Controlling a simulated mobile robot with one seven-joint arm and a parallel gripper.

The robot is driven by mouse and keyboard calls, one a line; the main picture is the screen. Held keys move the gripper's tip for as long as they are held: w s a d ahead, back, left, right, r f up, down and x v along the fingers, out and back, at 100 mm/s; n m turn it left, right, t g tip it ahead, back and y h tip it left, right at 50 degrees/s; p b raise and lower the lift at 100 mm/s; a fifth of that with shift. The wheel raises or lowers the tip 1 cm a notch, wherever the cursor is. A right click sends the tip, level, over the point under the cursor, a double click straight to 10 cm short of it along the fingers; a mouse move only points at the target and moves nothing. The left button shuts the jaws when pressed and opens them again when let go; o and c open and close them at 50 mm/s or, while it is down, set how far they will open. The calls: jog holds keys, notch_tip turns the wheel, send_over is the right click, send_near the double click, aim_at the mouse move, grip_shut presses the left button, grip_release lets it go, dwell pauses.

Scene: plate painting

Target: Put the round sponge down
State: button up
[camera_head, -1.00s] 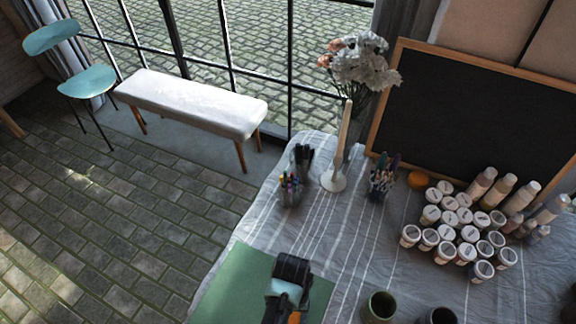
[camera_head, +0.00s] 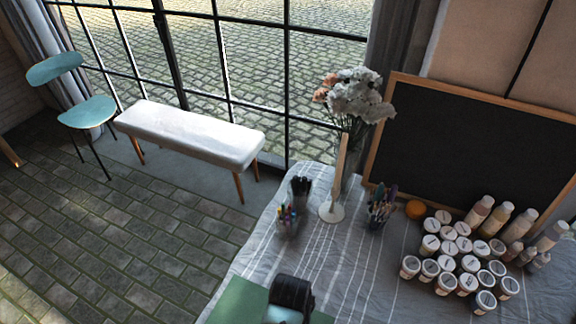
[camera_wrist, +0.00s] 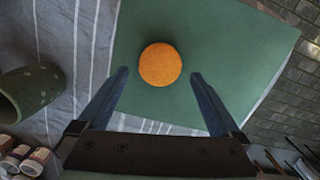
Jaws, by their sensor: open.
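The round sponge (camera_wrist: 160,64) is an orange disc. In the wrist view it lies on the green mat (camera_wrist: 220,45), near the mat's left part. My gripper (camera_wrist: 160,75) is open, with one dark finger on each side below the sponge in the picture. A gap shows between each finger and the sponge, and nothing is held. In the head view my gripper (camera_head: 290,292) is at the bottom edge over the green mat (camera_head: 236,304), and the sponge is not visible there.
Paint jars (camera_head: 462,262) and bottles crowd the table's right side.

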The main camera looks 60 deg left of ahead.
jog(key=w+a+r+m+t+y, duration=0.1)
jog(key=w+a+r+t+y, duration=0.15)
jog(key=w+r, duration=0.65)
jog(key=w+a+r+m+t+y, duration=0.1)
jog(key=w+r+t, duration=0.3)
jog(key=w+r, duration=0.55)
jog(key=w+d+r+m+t+y, duration=0.1)
jog(key=w+d+r+t, duration=0.2)
jog(key=r, duration=0.7)
jog(key=w+d+r+m+t+y, duration=0.15)
jog(key=w+r+t, duration=0.3)
jog(key=r, duration=0.55)
jog(key=w+d+r+m+t+h, duration=0.1)
jog(key=d+r+t, duration=0.4)
jog(key=r, duration=0.9)
jog(key=s+d+r+m+t+h, duration=0.1)
jog(key=s+d+r+t, duration=0.3)
jog(key=r, duration=0.8)
jog(key=s+d+r+m+t+h, duration=0.2)
jog(key=s+d+r+t, duration=0.3)
jog(key=s+d+r, duration=0.3)
notch_tip(320, 180, up, 4)
jog(key=shift+s+d+f+h, duration=0.1)
jog(key=shift+s+d+h, duration=0.2)
jog(key=shift+s+h, duration=0.2)
